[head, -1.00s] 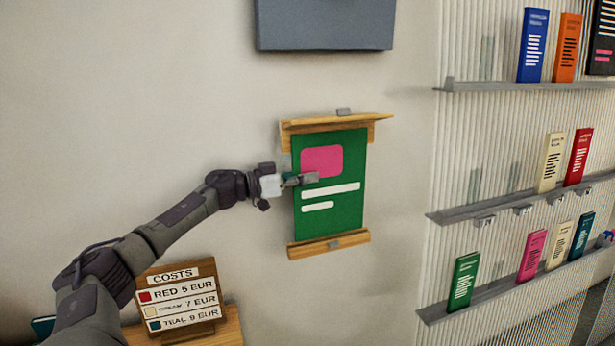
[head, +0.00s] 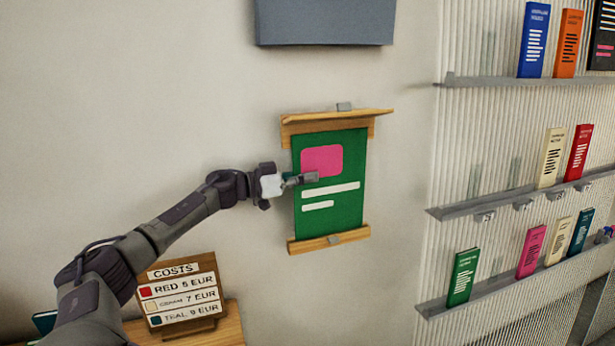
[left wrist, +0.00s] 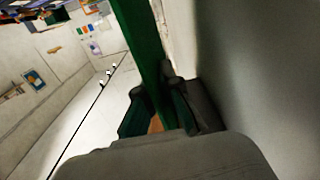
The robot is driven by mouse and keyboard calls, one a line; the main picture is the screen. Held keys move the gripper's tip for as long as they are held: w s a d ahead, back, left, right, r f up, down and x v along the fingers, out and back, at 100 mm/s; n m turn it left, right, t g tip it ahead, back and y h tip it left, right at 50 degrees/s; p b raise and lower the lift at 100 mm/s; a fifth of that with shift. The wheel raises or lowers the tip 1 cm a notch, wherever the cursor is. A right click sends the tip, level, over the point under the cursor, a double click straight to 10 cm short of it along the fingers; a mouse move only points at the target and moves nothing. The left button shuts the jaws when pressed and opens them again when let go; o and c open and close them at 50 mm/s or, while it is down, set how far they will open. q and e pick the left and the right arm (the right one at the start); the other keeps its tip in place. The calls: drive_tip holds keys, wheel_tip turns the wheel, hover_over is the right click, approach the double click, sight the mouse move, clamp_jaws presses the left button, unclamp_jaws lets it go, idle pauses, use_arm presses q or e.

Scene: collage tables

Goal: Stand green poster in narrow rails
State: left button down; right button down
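The green poster (head: 345,212), with a pink block and white bars, is upright in front of the wall. Its top meets the upper wooden rail (head: 300,126), and its lower edge meets the lower wooden rail (head: 305,246). I cannot tell whether either edge sits inside its rail. My left gripper (head: 307,178) is at the poster's left edge, at mid-height, one finger across its front. In the left wrist view, the green poster (left wrist: 143,45) runs edge-on between the fingers (left wrist: 165,110), which close on it. My right gripper is out of view.
A costs sign (head: 180,290) stands on a small wooden surface at lower left, below my left arm. A grey panel (head: 325,25) hangs above the rails. Shelves (head: 500,200) with several coloured booklets fill the right side. The wall between poster and shelves is bare.

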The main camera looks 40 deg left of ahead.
use_arm(q)
drive_tip(key=shift+f, duration=0.55)
drive_tip(key=c, duration=1.2)
unclamp_jaws()
drive_tip(key=shift+c, duration=0.2)
drive_tip(key=shift+s, duration=0.1)
